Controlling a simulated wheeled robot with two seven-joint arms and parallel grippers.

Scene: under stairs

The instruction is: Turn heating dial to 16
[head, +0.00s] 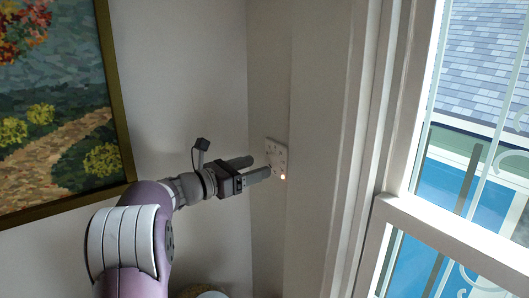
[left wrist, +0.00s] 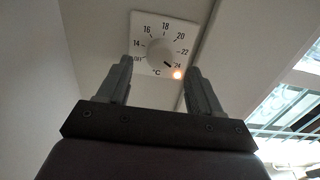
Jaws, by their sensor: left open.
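The heating dial plate (head: 277,157) is a white square on the narrow wall strip left of the window. A dark mark on the knob points to the lower right, near 24. A small orange light glows at the plate's lower right. My left gripper (head: 256,169) is open, its fingers pointing at the plate from just short of it. In the left wrist view nothing is between the fingers. My right gripper is not in view.
A framed landscape painting (head: 62,100) hangs on the wall at left. A white window frame (head: 395,150) stands to the right of the dial. A round object (head: 212,294) shows partly at the bottom edge. The wall around the plate is bare.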

